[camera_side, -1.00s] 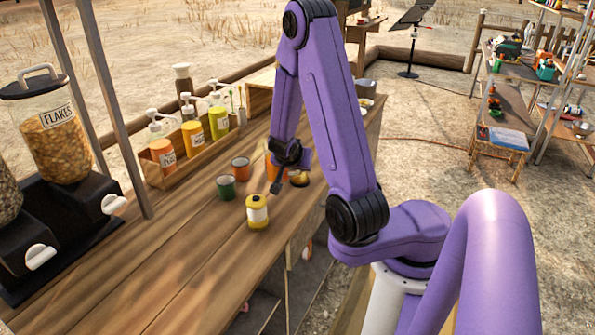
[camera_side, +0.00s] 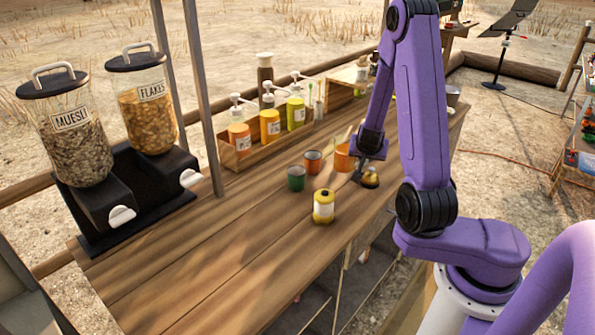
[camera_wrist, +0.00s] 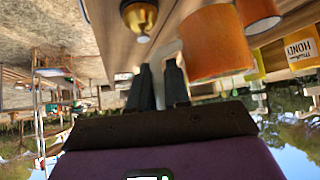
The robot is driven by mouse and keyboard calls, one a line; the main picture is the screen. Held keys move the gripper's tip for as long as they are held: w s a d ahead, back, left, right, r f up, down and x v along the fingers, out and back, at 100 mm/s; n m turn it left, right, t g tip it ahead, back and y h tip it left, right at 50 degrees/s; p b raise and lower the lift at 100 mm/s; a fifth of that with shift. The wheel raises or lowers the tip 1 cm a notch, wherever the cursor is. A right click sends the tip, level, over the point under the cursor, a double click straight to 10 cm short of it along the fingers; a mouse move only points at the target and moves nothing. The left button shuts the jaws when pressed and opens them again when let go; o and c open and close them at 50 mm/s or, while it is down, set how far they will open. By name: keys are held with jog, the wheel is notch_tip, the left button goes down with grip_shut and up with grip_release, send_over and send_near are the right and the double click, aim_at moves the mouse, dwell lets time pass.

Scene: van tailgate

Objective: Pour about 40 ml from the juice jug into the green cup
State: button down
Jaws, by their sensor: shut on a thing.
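The juice jug (camera_side: 342,158) is orange and looks upright at counter level, right of the cups. It is large in the wrist view (camera_wrist: 211,45), with its pale handle at the fingers. My gripper (camera_side: 360,177) is shut on the jug's handle, and its dark fingers show in the wrist view (camera_wrist: 162,72). The green cup (camera_side: 296,181) stands upright on the counter, left of the jug and apart from it. Its inside and the juice level cannot be made out.
An orange-brown cup (camera_side: 313,164) stands between the green cup and the jug. A yellow jar (camera_side: 323,208) stands in front. A brass bell-like object (camera_side: 371,181) is close to my gripper. A wooden rack (camera_side: 240,160) of pump bottles lies behind. The counter's left front (camera_side: 220,260) is clear.

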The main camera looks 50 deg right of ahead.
aim_at(336, 148)
jog(key=w+d+f+n+t, duration=0.1)
jog(key=w+d+f+n+t+y, duration=0.1)
jog(key=w+f+n+y, duration=0.1)
jog(key=w+f+n, duration=0.1)
jog(key=shift+d+f+t, duration=0.1)
jog(key=shift+d+t, duration=0.3)
jog(key=shift+w+a+f+n+t+y, duration=0.1)
jog(key=shift+w+f+n+t+y, duration=0.15)
jog(key=shift+f+n+y, duration=0.25)
jog(key=shift+w+a+f+n+t+y, duration=0.1)
jog(key=shift+w+f+n+t+y, duration=0.2)
jog(key=shift+f+n, duration=0.35)
jog(key=shift+w+a+r+n+g+h, duration=0.2)
jog(key=shift+w+a+r+g+h, duration=0.1)
jog(key=shift+r, duration=0.15)
jog(key=shift+w+a+r+n+g+h, duration=0.2)
jog(key=shift+r+g+h, duration=0.1)
jog(key=shift+r, duration=0.15)
jog(key=shift+w+a+r+n+g+h, duration=0.55)
jog(key=shift+w+a+r+g+h, duration=0.4)
jog(key=shift+r+h, duration=0.05)
jog(key=shift+w+a+r+n+g+h, duration=0.2)
jog(key=shift+w+a+r+h, duration=0.1)
jog(key=shift+r, duration=0.25)
jog(key=shift+w+a+r+n+g+h, duration=0.2)
jog(key=shift+w+a+r+h, duration=0.1)
jog(key=shift+r, duration=0.2)
jog(key=shift+w+a+r, duration=0.15)
jog(key=shift+r, duration=0.05)
